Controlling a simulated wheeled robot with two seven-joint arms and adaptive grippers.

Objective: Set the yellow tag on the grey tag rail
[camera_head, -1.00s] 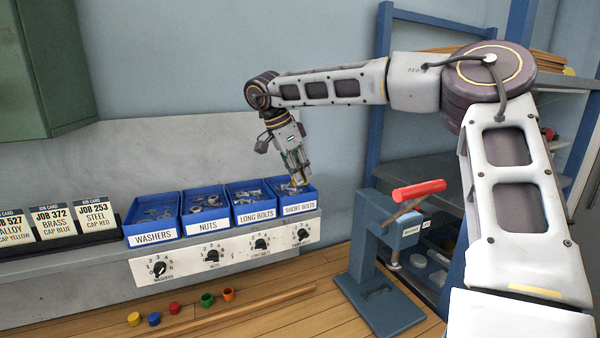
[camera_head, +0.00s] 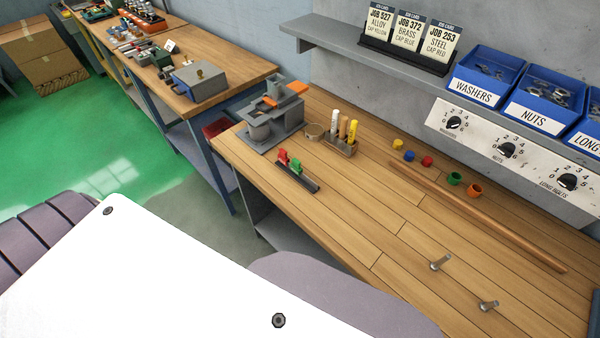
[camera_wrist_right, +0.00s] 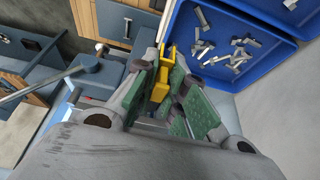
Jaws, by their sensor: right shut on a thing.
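In the wrist view my right gripper (camera_wrist_right: 166,82) is shut on a yellow tag (camera_wrist_right: 160,93), which shows between the green-padded fingers. Part of the tag is hidden by the fingers. In the head view a low dark grey tag rail (camera_head: 311,186) lies on the wooden bench, towards its near left edge. A red tag (camera_head: 283,157) and a green tag (camera_head: 296,168) stand upright on it. The near right end of the rail is bare. My right gripper is out of the head view, and my left gripper is in no view now.
In the wrist view a blue bin (camera_wrist_right: 226,72) of bolts lies close beside the gripper. In the head view a grey fixture (camera_head: 285,122) and a marker holder (camera_head: 341,148) stand behind the rail. Colored caps, a wooden strip (camera_head: 475,212) and two bolts lie to the right.

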